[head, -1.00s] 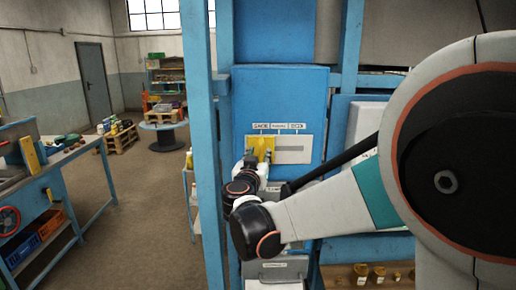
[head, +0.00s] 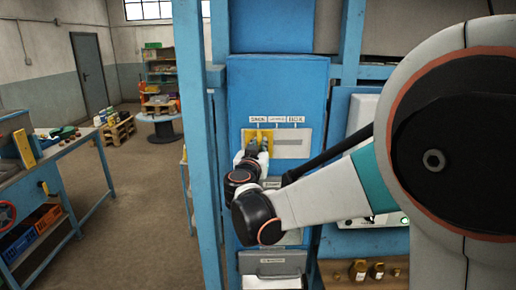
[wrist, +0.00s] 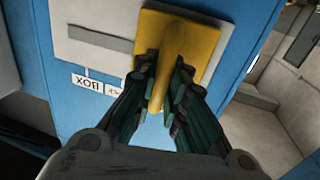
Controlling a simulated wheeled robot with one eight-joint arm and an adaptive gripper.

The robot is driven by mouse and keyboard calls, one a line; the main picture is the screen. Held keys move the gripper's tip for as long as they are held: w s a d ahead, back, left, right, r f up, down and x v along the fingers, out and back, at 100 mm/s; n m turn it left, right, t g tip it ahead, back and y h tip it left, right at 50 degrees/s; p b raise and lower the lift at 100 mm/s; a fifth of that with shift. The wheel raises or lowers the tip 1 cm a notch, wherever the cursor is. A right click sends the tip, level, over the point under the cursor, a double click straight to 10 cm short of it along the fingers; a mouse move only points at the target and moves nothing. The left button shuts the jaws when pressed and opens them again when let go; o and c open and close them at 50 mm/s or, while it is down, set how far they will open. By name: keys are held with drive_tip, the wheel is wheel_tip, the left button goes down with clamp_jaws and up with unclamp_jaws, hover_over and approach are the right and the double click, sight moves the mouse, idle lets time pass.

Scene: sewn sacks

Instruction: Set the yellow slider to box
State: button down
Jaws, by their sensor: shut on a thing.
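The yellow slider (head: 259,136) sits at the left end of a slot in a pale plate (head: 305,150), below the label SACK (head: 259,119). The BOX label (head: 296,119) is at the right end, and the label between them is too small to read. My gripper (head: 257,147) is at the slider in the head view. In the wrist view, the slider's yellow handle (wrist: 174,55) stands between the dark fingers of my gripper (wrist: 168,95), which are shut on it. The wrist view is turned over, so the BOX label (wrist: 86,82) appears upside down at left.
The plate is on a blue cabinet (head: 300,75) beside a blue post (head: 194,110). To the right of the slider the slot (head: 288,142) is clear. A workbench (head: 75,150) stands at the left, with open floor between.

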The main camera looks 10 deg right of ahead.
drive_tip(key=s+d, duration=0.2)
drive_tip(key=d, duration=0.9)
drive_tip(key=shift+s+d+b, duration=0.3)
drive_tip(key=shift+s+b, duration=0.05)
drive_tip(key=shift+s, duration=0.05)
drive_tip(key=shift+f, duration=0.1)
drive_tip(key=c, duration=1.8)
unclamp_jaws()
drive_tip(key=shift+o, duration=1)
drive_tip(key=shift+s+d, duration=0.2)
drive_tip(key=shift+w, duration=0.1)
drive_tip(key=shift+a, duration=0.15)
drive_tip(key=v, duration=1.2)
